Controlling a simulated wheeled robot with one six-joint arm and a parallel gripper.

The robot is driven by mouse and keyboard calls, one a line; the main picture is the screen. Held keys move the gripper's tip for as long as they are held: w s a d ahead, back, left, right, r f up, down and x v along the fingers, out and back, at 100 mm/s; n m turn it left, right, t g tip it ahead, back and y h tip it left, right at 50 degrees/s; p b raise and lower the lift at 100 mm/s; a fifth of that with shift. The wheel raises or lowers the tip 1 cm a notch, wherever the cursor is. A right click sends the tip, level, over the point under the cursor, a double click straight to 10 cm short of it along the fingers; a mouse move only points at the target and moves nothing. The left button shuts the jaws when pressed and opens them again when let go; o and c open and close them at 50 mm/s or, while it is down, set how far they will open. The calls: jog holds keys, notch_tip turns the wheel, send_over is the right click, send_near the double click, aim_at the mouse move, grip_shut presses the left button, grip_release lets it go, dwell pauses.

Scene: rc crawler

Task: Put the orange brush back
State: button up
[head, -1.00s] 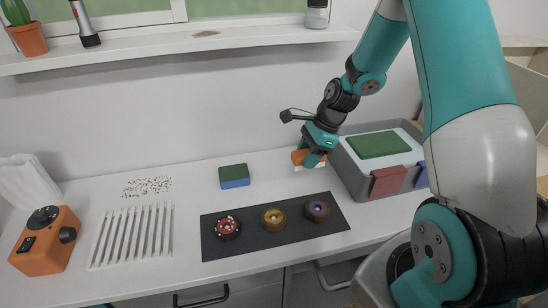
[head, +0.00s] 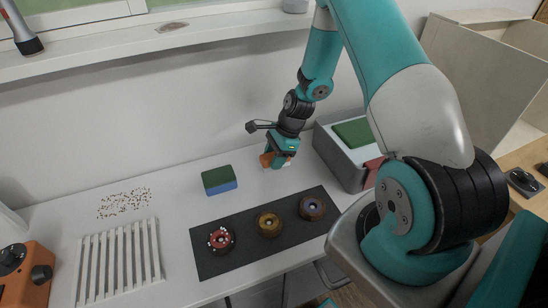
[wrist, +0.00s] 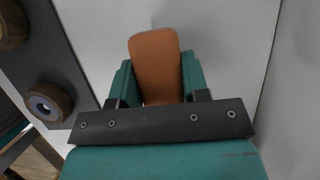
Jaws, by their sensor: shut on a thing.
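The orange brush (head: 266,160) is at my gripper (head: 279,163), over the back of the white counter and left of the grey bin. In the wrist view the orange brush (wrist: 155,62) stands between the two teal fingers of my gripper (wrist: 157,84), which are shut on it. Its lower part is hidden by the dark bracket of my gripper. In the head view my gripper hides part of the brush, and I cannot tell whether it touches the counter.
A grey bin (head: 338,160) with a green block (head: 356,131) stands to the right. A green-blue sponge (head: 219,180) lies left of my gripper. A dark mat (head: 285,243) with several round wheels is in front. A white slatted rack (head: 118,265) and an orange device (head: 25,275) are further left.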

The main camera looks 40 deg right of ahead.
jog(key=shift+f, duration=0.6)
jog(key=shift+f, duration=0.1)
jog(key=o, duration=1.1)
jog(key=shift+c, duration=0.2)
